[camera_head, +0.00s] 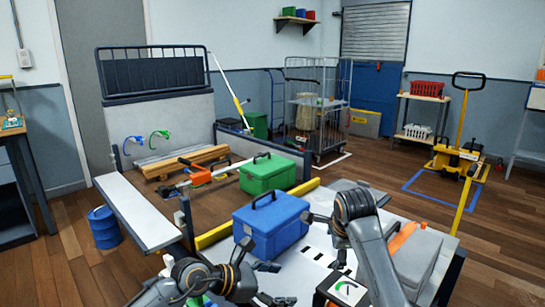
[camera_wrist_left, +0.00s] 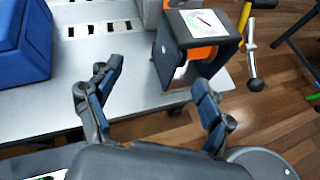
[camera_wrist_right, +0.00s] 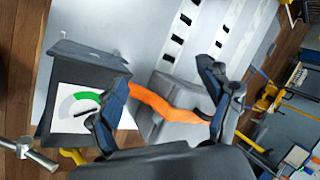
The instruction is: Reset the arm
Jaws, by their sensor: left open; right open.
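My left gripper (camera_head: 272,283) is open and empty at the front of the light grey table (camera_head: 312,262). My right gripper (camera_head: 322,238) is open above the table, right of the blue toolbox (camera_head: 270,228). In the right wrist view its fingers (camera_wrist_right: 165,80) are apart, with an orange strap (camera_wrist_right: 165,105) showing behind the gap. I cannot tell whether they touch it. A dark box with a dial face (camera_head: 345,291) stands near the table's front, partly hidden by my right arm.
A grey case (camera_head: 418,256) lies at the table's right. A green toolbox (camera_head: 268,178) and timber beams (camera_head: 185,161) sit on the flatbed behind. A blue drum (camera_head: 105,228) stands at left. A yellow pallet jack (camera_head: 458,158) stands at right; wooden floor before it is clear.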

